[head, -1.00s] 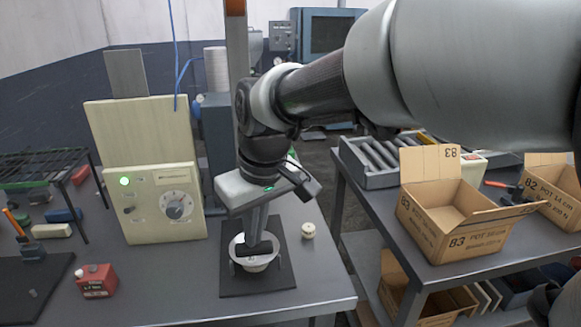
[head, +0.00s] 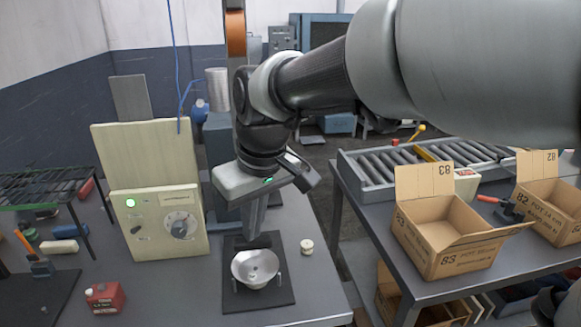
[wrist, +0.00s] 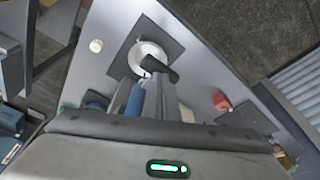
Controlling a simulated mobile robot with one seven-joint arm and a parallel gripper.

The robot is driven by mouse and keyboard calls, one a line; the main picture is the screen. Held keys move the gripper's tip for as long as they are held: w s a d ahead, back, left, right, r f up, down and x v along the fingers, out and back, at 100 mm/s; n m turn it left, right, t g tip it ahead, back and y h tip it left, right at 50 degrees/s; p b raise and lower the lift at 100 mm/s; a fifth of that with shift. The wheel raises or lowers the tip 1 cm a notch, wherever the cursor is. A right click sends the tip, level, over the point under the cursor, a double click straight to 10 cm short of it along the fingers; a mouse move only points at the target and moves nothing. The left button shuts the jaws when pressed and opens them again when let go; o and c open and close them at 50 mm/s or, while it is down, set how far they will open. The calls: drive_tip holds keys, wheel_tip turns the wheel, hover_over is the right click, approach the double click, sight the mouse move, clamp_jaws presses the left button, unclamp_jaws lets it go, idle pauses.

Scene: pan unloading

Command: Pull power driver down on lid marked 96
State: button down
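A white round pan or bowl (head: 239,270) sits on a dark square mat (head: 284,296), with a small pale piece in its middle. It also shows in the wrist view (wrist: 139,50). My gripper (head: 258,243) points down just behind and above the pan, its dark fingertip close to the far rim. In the wrist view the dark tip (wrist: 163,71) overlaps the pan's edge. The gap between my fingers is not clear. An orange cylinder (head: 236,33) hangs on the upright post above and may be the driver. I see no lid marked 96.
A cream control box (head: 158,222) with a green light stands left of the mat. A red block (head: 104,297) and a wire rack (head: 45,187) are farther left. A small cream knob (head: 307,246) lies right of the mat. Open cartons marked 83 (head: 440,240) and 82 (head: 550,211) stand on the right table.

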wheel_tip(320, 180, up, 19)
drive_tip(key=p, duration=1.5)
idle(0.5)
drive_tip(key=shift+d, duration=0.1)
drive_tip(key=s+d+f+m+t+h, duration=0.1)
drive_tip(key=s+d+m, duration=0.3)
drive_tip(key=d, duration=0.7)
drive_tip(key=s+d+f+m+t+h, duration=0.1)
drive_tip(key=s+d+f+m+t, duration=0.1)
drive_tip(key=s+d+m, duration=0.2)
drive_tip(key=s+d, duration=0.3)
drive_tip(key=d, duration=0.5)
drive_tip(key=shift+s+d+m+t, duration=0.2)
drive_tip(key=shift+m+t, duration=0.1)
drive_tip(key=shift+m, duration=0.1)
